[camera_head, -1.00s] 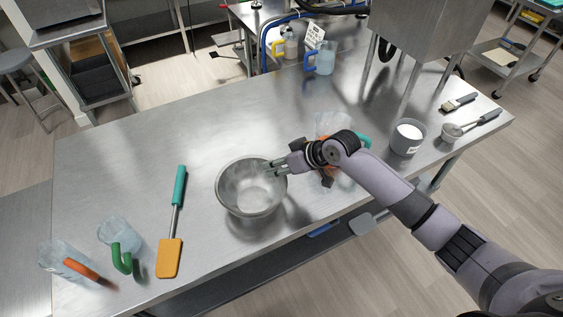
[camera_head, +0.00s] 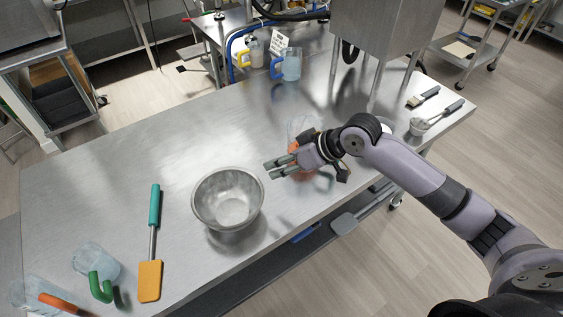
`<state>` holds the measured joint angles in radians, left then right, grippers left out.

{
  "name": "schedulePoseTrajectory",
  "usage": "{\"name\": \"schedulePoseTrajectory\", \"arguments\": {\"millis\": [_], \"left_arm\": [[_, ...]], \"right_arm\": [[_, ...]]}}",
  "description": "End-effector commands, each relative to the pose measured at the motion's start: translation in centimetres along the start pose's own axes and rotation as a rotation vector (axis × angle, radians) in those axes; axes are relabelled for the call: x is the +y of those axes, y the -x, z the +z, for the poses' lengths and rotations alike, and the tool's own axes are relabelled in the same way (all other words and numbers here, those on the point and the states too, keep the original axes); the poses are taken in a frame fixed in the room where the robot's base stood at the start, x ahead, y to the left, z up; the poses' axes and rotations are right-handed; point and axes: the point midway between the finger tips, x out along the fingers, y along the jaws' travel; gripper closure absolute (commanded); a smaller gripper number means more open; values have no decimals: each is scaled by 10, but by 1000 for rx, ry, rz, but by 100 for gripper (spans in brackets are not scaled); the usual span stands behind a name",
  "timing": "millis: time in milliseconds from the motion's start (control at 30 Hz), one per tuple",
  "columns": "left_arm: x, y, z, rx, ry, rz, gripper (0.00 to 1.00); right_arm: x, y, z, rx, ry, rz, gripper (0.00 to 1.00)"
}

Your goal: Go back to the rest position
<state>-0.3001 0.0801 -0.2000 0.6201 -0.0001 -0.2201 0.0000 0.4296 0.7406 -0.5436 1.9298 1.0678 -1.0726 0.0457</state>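My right gripper (camera_head: 269,169) is above the metal table, just right of the steel bowl (camera_head: 228,199). Its two fingers point left with a gap between them and nothing held in it. The fingertips are apart from the bowl's rim in the picture. My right arm comes in from the lower right. My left gripper is not in view.
A spatula (camera_head: 150,281) and two clear jugs, one green-handled (camera_head: 97,262) and one orange-handled (camera_head: 40,295), are at left. Another clear jug (camera_head: 302,127) is partly behind my gripper. A brush (camera_head: 423,97) and scoop (camera_head: 420,127) lie right.

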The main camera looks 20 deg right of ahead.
Motion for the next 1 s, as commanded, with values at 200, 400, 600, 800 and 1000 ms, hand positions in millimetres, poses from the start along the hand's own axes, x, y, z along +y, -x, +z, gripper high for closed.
{"name": "schedulePoseTrajectory", "arguments": {"millis": [200, 400, 600, 800, 1000], "left_arm": [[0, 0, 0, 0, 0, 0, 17], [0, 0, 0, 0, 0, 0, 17], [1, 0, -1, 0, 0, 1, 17], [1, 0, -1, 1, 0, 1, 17], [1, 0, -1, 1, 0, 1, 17]], "right_arm": [[0, 0, 0, 0, 0, 0, 68], [-8, -5, 8, -8, 4, -4, 68], [-49, -23, 61, -61, 17, 17, 68], [-80, -16, 131, -135, -44, 129, 68], [-87, 12, 190, -228, -151, 270, 68]]}}
